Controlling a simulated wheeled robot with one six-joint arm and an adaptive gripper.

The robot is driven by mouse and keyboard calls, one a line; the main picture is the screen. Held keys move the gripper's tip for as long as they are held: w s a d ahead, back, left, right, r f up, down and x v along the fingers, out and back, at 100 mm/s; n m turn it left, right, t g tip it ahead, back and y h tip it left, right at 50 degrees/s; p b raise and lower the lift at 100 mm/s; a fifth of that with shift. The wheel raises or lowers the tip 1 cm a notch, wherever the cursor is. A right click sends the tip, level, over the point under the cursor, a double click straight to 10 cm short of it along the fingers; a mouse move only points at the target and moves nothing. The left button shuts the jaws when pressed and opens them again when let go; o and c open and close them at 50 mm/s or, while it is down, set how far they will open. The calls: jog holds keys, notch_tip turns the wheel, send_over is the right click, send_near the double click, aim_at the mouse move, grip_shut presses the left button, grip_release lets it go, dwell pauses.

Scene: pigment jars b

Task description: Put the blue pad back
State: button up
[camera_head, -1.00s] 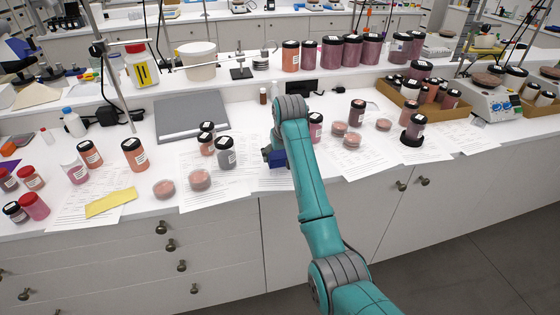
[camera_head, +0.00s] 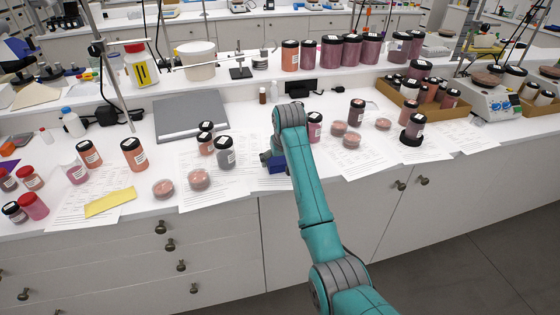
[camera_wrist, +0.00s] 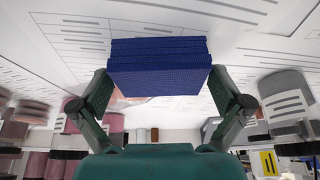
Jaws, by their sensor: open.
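The blue pad (camera_head: 278,167) is low over the paper sheets at the front middle of the bench in the head view. It looks like a thick dark-blue block with layered edges in the wrist view (camera_wrist: 160,68). My gripper (camera_wrist: 161,85) is open, with one finger at each side of the pad's near edge. I cannot tell whether the fingers touch it. In the head view my gripper (camera_head: 268,158) is partly hidden by my arm. Whether the pad rests on the sheets is not clear.
A dark jar (camera_head: 226,152) stands left of my gripper and a pink-red jar (camera_head: 315,127) to the right. Closed dishes (camera_head: 199,179) lie left along the front. A yellow pad (camera_head: 110,201) lies further left. A grey board (camera_head: 190,113) lies behind.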

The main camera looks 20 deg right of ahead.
jog(key=v, duration=1.2)
jog(key=shift+s, duration=0.1)
